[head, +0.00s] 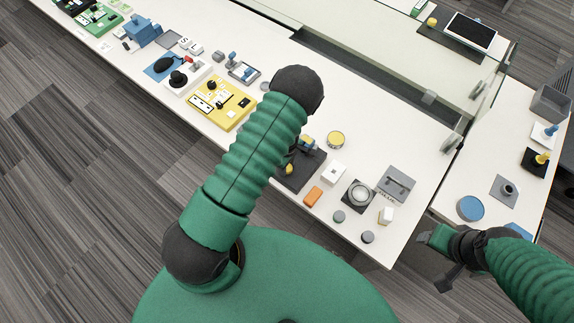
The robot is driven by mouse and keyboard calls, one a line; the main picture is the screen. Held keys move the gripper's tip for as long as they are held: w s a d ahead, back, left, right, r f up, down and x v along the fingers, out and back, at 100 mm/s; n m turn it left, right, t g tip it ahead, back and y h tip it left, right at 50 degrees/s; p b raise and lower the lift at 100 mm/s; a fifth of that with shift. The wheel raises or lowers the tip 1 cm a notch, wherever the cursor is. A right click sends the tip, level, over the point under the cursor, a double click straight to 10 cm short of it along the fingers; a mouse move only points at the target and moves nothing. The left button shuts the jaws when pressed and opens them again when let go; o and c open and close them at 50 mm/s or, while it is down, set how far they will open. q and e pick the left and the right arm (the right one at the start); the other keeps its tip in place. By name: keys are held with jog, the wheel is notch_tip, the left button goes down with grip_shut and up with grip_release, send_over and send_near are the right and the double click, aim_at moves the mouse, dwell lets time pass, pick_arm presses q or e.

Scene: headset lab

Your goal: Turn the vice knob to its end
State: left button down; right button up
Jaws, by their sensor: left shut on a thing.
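The small vice (307,143), with blue and yellow parts, stands on a dark square mat (300,178) on the white table. My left arm crosses the middle of the head view and hides much of it. My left gripper (293,150) is dark and largely hidden below the arm, at the vice. It is shut on the vice knob, though the contact itself is too small and covered to make out. A small yellow part (290,169) shows just below it. My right gripper (432,262) is apart from the vice, over the gap right of the table, with its fingers spread and empty.
A yellow board (222,103) lies left. A glass-edged shelf runs behind.

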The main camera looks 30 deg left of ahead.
aim_at(288, 167)
pick_arm(q)
jog(key=shift+w+r+n, duration=0.1)
jog(key=shift+w+n, duration=0.05)
jog(key=shift+n, duration=1.55)
jog(key=c, duration=1.2)
grip_release()
jog(key=shift+o, duration=1.4)
notch_tip(288, 167, up, 17)
